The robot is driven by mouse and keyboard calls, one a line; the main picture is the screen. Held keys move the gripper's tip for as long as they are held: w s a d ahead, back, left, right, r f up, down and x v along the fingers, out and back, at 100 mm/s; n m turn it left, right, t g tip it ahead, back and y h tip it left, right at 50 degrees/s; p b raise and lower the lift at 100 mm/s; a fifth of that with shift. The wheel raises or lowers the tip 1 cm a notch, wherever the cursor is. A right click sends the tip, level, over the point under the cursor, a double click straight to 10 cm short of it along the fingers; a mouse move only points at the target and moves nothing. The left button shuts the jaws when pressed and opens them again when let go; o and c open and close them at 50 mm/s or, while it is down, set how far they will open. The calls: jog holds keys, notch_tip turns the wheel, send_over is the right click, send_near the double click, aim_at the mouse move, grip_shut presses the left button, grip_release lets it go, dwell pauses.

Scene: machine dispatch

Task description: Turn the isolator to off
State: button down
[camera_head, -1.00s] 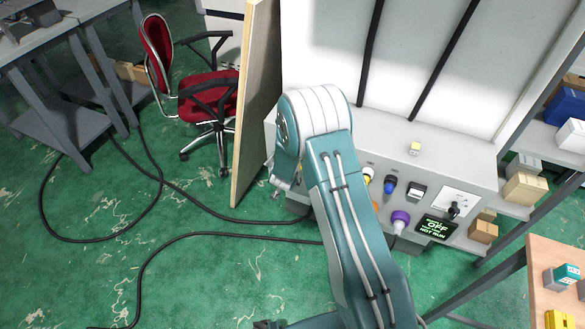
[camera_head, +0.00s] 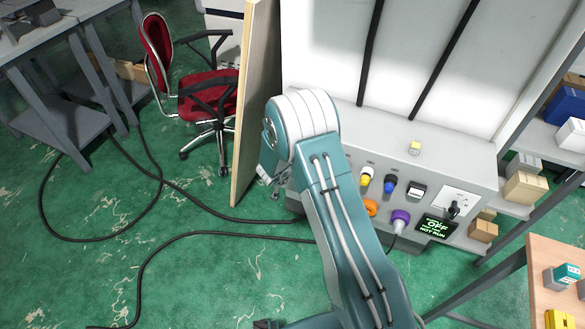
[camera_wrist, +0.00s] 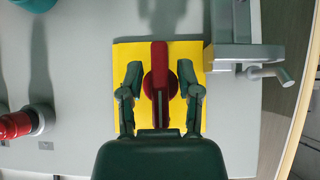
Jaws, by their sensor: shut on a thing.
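The isolator shows in the wrist view as a red handle (camera_wrist: 160,55) on a yellow square plate (camera_wrist: 195,48). The handle's long grip runs straight up and down in that picture. My gripper (camera_wrist: 160,74) has one dark finger on each side of the handle and is shut on it. The lower end of the handle is partly hidden by my gripper. In the head view my arm hides the isolator. A small dark display (camera_head: 436,227) on the panel reads "OFF" and "NOT RUN" in green.
A metal latch-like fitting (camera_wrist: 250,55) sits right of the plate, close to my finger. A red knob or plug (camera_wrist: 18,125) sticks out at left. A wooden board (camera_head: 252,110) stands left of my arm; cables lie on the floor.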

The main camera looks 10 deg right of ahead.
jog(key=shift+w+r, duration=0.2)
jog(key=shift+r, duration=0.05)
jog(key=c, duration=0.6)
grip_release()
jog(key=shift+c, duration=0.2)
jog(key=shift+s+a, duration=0.15)
jog(key=v, duration=1.1)
jog(key=shift+r, duration=0.25)
jog(key=shift+s+a, duration=0.1)
jog(key=shift+s, duration=0.05)
